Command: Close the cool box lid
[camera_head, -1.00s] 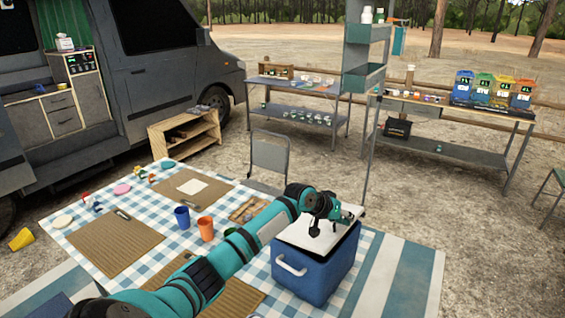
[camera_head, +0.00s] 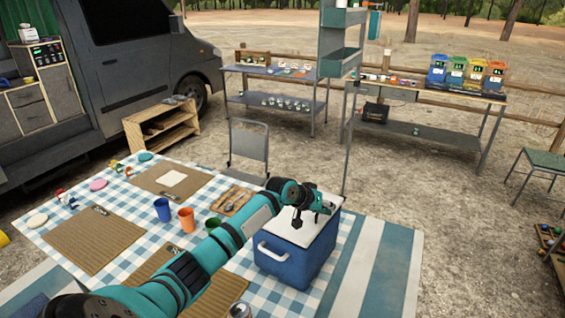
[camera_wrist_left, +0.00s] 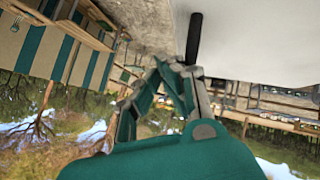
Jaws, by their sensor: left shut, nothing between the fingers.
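The cool box (camera_head: 290,268) has a blue body and a white carry handle, and stands on the right end of the checked tablecloth. Its white lid (camera_head: 318,236) lies over the top and looks flat and down, though my arm hides part of it. My left gripper (camera_head: 297,223) is over the lid, fingers shut and empty, pointing down. In the left wrist view the shut fingers (camera_wrist_left: 177,85) show beside the pale lid surface (camera_wrist_left: 265,40). I cannot tell whether they touch it. My right gripper is not in view.
Blue (camera_head: 162,209) and orange (camera_head: 186,220) cups stand left of the box, near my left arm. A grey chair (camera_head: 249,150) is behind the table.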

